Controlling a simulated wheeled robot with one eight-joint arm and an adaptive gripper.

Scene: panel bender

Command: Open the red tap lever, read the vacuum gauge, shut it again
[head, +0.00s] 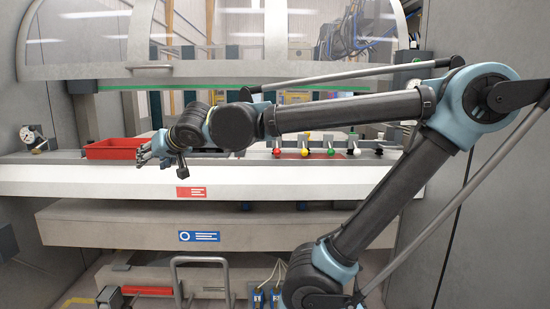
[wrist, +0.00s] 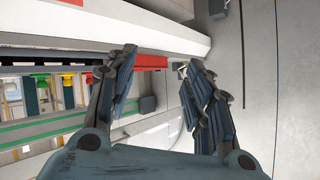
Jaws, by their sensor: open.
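A round white-faced gauge (head: 28,134) stands at the far left end of the machine's bench, on a small fitting; its reading is too small to tell. I cannot make out a red tap lever for certain; the fitting beside the gauge is too small to read. My gripper (head: 145,157) is at the bench's front edge, in front of the red tray and right of the gauge, clearly apart from the gauge. In the wrist view my gripper (wrist: 158,68) is open, its two fingers apart with nothing held between them. The gauge is not recognisable there.
A red tray (head: 112,142) lies on the bench between the gauge and my gripper. Levers with red (head: 277,152), yellow (head: 304,150) and green (head: 331,152) knobs stand to the right. A clear guard (head: 90,45) hangs above. A grey side wall (head: 25,80) bounds the left.

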